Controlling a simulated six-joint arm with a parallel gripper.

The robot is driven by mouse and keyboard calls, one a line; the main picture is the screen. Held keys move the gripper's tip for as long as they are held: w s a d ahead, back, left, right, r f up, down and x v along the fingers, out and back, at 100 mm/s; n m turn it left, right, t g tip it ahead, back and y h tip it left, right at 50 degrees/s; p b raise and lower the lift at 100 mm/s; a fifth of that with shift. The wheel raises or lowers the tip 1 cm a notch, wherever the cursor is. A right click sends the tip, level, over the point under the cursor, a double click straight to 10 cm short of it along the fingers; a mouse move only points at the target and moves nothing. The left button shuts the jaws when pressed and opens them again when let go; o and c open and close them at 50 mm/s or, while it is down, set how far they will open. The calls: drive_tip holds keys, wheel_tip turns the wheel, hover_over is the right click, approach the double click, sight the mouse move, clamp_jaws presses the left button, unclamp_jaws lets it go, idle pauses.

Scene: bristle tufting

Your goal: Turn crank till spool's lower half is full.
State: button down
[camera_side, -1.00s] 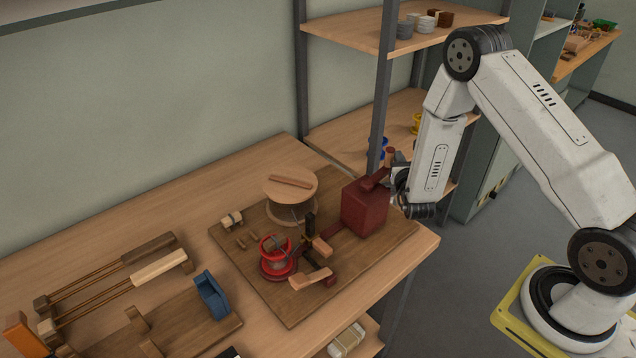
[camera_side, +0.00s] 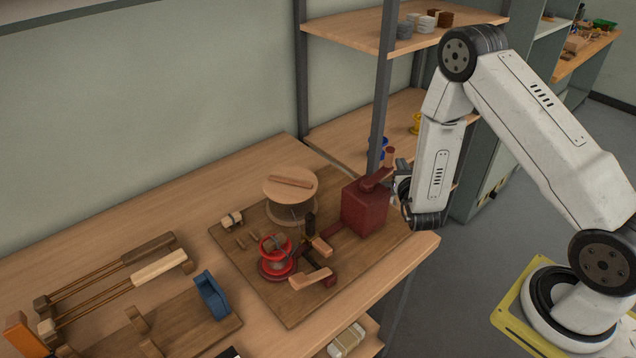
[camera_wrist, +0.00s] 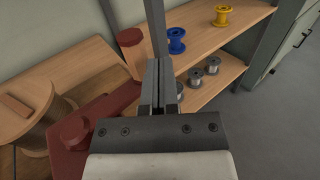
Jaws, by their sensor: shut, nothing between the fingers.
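The dark red winder box (camera_side: 365,207) stands on the wooden board. Its crank arm (camera_side: 376,180) lies across the top and ends in an upright reddish handle (camera_side: 389,157); the handle also shows in the wrist view (camera_wrist: 134,48). The red spool (camera_side: 276,256) stands upright on the winder's left end, with grey wire visible around its core. How full its lower half is cannot be told at this size. My gripper (camera_wrist: 159,68) is shut and empty, close beside the crank handle on its right in the wrist view. In the side view it is mostly hidden.
A large wooden supply reel (camera_side: 291,188) stands behind the winder. Wooden clamp blocks (camera_side: 311,278) sit in front of the spool. A shelf post (camera_side: 381,90) rises close behind the crank. Shelves hold blue (camera_wrist: 176,40) and yellow (camera_wrist: 222,15) spools.

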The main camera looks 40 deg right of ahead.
drive_tip(key=shift+v, duration=2.3)
drive_tip(key=shift+c, duration=2)
unclamp_jaws()
drive_tip(key=shift+r, duration=0.25)
wheel_tip(320, 180, up, 20)
drive_tip(key=shift+f, duration=0.15)
drive_tip(key=w+d+f+m+g+y, duration=0.1)
drive_tip(key=d+f+m+g+y, duration=0.1)
drive_tip(key=f+m+g+y, duration=0.45)
drive_tip(key=w+d+f+m+g+y, duration=0.1)
drive_tip(key=d+f+m+g+y, duration=0.2)
drive_tip(key=f, duration=0.6)
wheel_tip(320, 180, up, 15)
drive_tip(key=w+d+m+t+y, duration=0.25)
drive_tip(key=m+t+y, duration=0.5)
drive_tip(key=y, duration=0.85)
wheel_tip(320, 180, down, 18)
drive_tip(key=m+g, duration=0.1)
drive_tip(key=shift+s+g, duration=0.15)
drive_tip(key=shift+g, duration=0.15)
